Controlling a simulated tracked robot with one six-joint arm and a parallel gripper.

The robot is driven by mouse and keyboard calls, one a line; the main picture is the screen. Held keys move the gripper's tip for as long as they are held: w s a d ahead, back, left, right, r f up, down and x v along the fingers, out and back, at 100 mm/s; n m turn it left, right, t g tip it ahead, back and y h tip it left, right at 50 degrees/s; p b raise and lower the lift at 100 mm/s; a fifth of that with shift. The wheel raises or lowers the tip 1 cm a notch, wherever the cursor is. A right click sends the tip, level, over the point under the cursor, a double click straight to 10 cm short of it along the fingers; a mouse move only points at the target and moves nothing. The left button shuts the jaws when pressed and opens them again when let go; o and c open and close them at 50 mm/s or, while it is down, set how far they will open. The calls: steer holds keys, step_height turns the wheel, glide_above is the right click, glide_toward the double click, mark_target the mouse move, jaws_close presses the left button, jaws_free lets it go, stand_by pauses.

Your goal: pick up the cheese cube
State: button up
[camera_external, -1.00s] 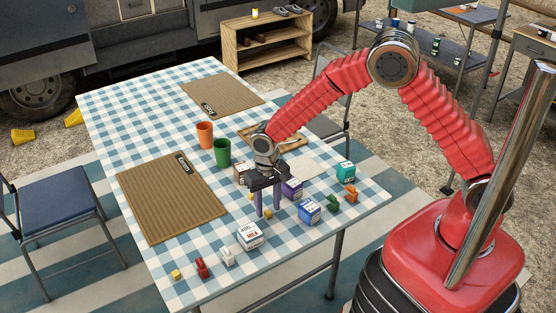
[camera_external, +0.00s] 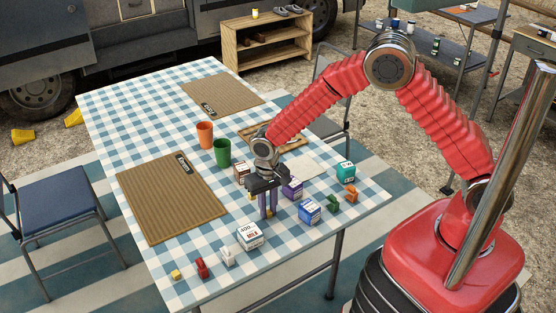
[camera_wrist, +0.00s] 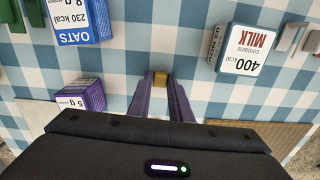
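Close by stand the milk box (camera_external: 249,236), blue oats box (camera_external: 310,212), purple box (camera_external: 292,188) and brown box (camera_external: 241,172). Green (camera_external: 222,153) and orange (camera_external: 205,135) cups stand behind. Placemats (camera_external: 172,197) lie left.

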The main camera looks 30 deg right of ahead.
mark_target(268, 212)
jaws_close()
step_height(268, 212, up, 10)
stand_by(0.7)
stand_by(0.4)
